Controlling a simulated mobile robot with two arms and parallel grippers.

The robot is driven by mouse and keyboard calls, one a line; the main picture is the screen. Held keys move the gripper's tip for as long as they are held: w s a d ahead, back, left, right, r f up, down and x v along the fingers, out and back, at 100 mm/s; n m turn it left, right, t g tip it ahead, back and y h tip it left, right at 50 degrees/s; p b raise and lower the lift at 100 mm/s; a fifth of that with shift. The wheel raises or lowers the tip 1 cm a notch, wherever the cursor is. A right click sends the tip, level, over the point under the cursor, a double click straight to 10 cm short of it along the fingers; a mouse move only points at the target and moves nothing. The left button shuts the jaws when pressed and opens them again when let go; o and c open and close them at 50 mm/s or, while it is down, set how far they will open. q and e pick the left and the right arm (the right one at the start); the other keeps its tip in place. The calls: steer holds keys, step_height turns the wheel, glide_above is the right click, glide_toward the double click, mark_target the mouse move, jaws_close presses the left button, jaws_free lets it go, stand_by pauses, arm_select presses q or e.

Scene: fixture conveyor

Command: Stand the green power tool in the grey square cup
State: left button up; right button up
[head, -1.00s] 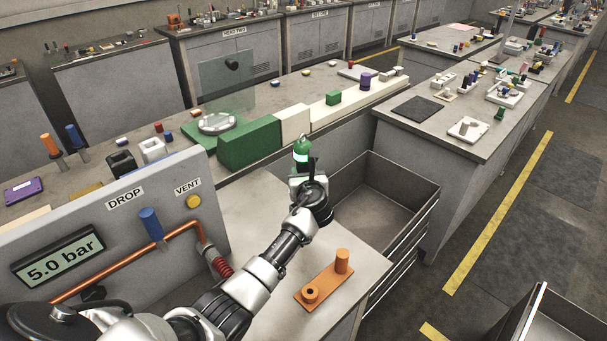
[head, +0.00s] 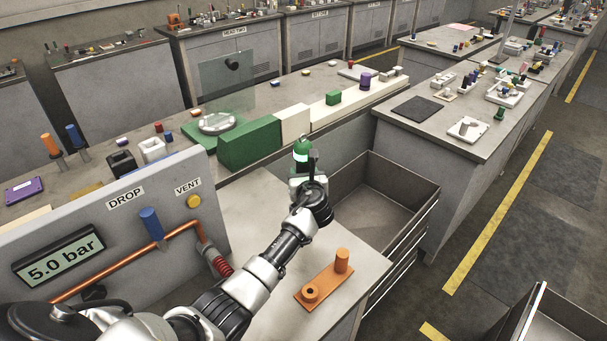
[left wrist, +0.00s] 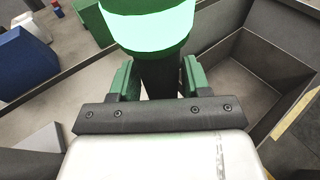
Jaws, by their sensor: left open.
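The green power tool (head: 301,150) is upright at the far side of the bench, left of the open drawer, with a green top and a pale band. It also shows large in the left wrist view (left wrist: 148,25), with a dark lower part between my fingers. My left gripper (head: 304,175) is open around it; its two green-lit fingers (left wrist: 157,80) stand on either side of the dark part. The tool's foot is hidden behind my gripper. I cannot pick out the grey square cup for sure; a black square cup (head: 122,163) and a white one (head: 152,149) stand on the rear bench.
An open, empty drawer (head: 385,205) lies right of my gripper. An orange block with a peg (head: 328,281) sits on the near bench. The gauge panel (head: 75,220) with a copper pipe stands at left. A long green block (head: 250,143) lines the rear bench.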

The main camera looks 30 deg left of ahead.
arm_select(q)
steer(key=o, duration=0.6)
steer(key=shift+c, duration=0.2)
steer(key=shift+f, duration=0.15)
steer(key=v, duration=1.1)
steer(key=shift+b, duration=0.45)
